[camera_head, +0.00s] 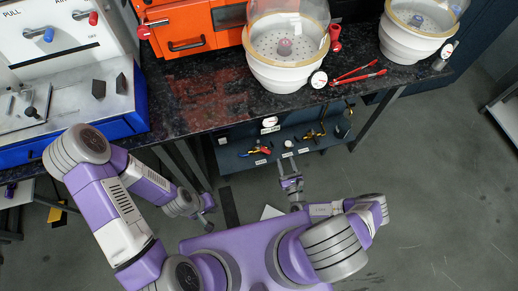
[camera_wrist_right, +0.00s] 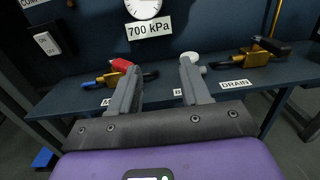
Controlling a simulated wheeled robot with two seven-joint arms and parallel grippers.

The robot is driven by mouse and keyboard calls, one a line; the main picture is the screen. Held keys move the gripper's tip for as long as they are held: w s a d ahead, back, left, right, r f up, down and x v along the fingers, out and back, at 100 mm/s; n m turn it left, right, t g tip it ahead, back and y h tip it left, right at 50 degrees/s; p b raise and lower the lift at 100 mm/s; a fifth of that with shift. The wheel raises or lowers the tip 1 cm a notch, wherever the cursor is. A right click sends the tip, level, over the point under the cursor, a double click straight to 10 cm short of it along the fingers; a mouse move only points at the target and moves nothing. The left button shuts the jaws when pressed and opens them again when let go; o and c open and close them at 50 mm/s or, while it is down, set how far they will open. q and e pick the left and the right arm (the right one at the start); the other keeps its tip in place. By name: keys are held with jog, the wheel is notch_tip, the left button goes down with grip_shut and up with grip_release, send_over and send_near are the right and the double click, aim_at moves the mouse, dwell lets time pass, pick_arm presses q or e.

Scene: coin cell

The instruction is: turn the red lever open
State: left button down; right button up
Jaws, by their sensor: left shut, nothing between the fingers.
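In the head view the red lever valve (camera_head: 261,150) is at the shelf's left part. My right gripper (camera_wrist_right: 160,70) is open and empty. In the wrist view its left finger partly covers the valve and its label; I cannot tell whether they touch. In the head view my right gripper (camera_head: 290,181) is in front of the shelf. My left gripper (camera_head: 208,208) is shut and empty, low at the left, away from the valve.
A white knob (camera_wrist_right: 190,57) by label B appears behind the right finger. A brass valve with a black handle (camera_wrist_right: 262,51) is above DRAIN. A gauge (camera_wrist_right: 143,6) hangs above the 700 kPa sign. The dark counter (camera_head: 215,95) overhangs the shelf (camera_head: 232,160).

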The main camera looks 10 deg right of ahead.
jog(key=shift+s, duration=0.25)
